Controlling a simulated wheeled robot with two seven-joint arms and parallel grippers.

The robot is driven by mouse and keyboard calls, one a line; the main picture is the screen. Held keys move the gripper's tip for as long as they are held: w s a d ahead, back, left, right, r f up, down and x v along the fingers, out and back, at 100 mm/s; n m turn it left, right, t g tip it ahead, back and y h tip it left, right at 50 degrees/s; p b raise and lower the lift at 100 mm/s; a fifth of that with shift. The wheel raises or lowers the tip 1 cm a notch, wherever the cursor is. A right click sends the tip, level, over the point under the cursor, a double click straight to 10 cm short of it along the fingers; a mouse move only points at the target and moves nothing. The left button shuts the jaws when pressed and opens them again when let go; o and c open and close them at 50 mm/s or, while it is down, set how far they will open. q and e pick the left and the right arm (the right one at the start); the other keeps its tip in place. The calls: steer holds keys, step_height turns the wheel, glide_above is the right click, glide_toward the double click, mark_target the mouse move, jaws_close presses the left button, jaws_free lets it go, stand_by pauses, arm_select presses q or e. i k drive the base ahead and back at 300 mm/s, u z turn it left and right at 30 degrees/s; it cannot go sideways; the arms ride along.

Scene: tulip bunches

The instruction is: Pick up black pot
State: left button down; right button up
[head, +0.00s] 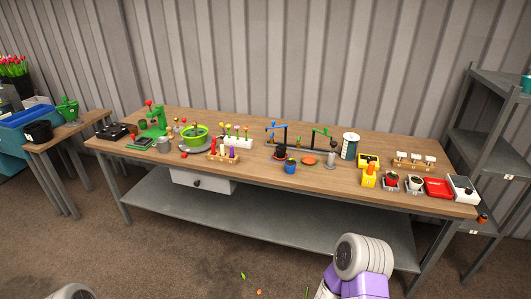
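A black pot (38,131) stands upright on the small wooden side table (72,131) at the left of the head view. It looks like a wide, round, open bowl; I cannot see clearly what is inside. A second dark pot (280,153) is small and stands near the middle of the long workbench. Part of my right arm shows at the bottom right of centre, well in front of the bench, and a bit of my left arm shows at the bottom left edge. Neither gripper's fingers are in the picture. Both arms are far from the black pot.
A green watering can (67,109) stands behind and right of the black pot. A blue crate (22,117) and red tulips (14,66) are to its left. The long workbench (255,186) holds many small items. A grey shelf (490,140) stands at right. Floor in front is mostly clear.

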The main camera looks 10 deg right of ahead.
mark_target(281, 150)
steer(key=u, duration=0.65)
steer(key=i, duration=1.2)
steer(key=z, duration=0.35)
steer(key=i, duration=0.9)
steer(key=z, duration=0.95)
